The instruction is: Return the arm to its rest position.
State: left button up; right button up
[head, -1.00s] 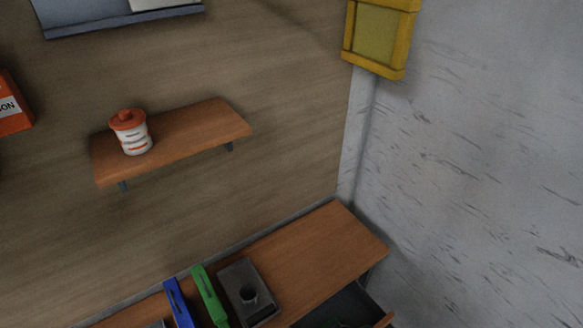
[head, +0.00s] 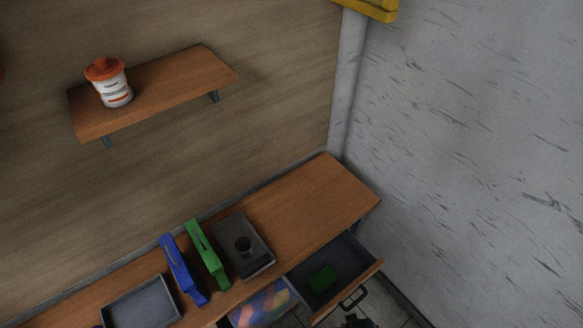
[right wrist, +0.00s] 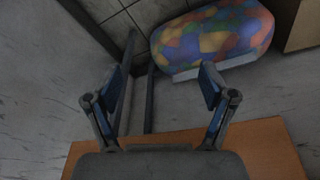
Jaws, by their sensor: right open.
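My right gripper (right wrist: 164,85) shows in the right wrist view with its two blue-padded fingers spread wide and nothing between them. Below the fingers is an orange-brown wooden surface (right wrist: 265,145), and beyond them are grey floor and a multicoloured patterned cushion-like object (right wrist: 212,35). In the head view a small dark part shows at the bottom edge near the drawer; I cannot tell whether it is my right gripper. My left gripper is not in view.
The wooden table (head: 310,200) bears a blue object (head: 183,270), a green object (head: 207,255), a dark box (head: 243,246) and a grey tray (head: 140,304). A wall shelf (head: 165,88) bears an orange-lidded tub (head: 110,84).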

jog(key=s+d+f+g+b, duration=0.1)
jog(key=s+f, duration=0.3)
jog(key=f, duration=0.5)
jog(key=s+f, duration=0.4)
jog(key=f, duration=0.6)
jog(key=s+d+f+b, duration=0.1)
jog(key=s+d+f, duration=0.1)
jog(key=s+f, duration=0.6)
jog(key=s, duration=0.4)
jog(key=shift+s+d+f+g, duration=0.2)
jog(key=shift+s+f+g, duration=0.1)
jog(key=shift+g, duration=0.1)
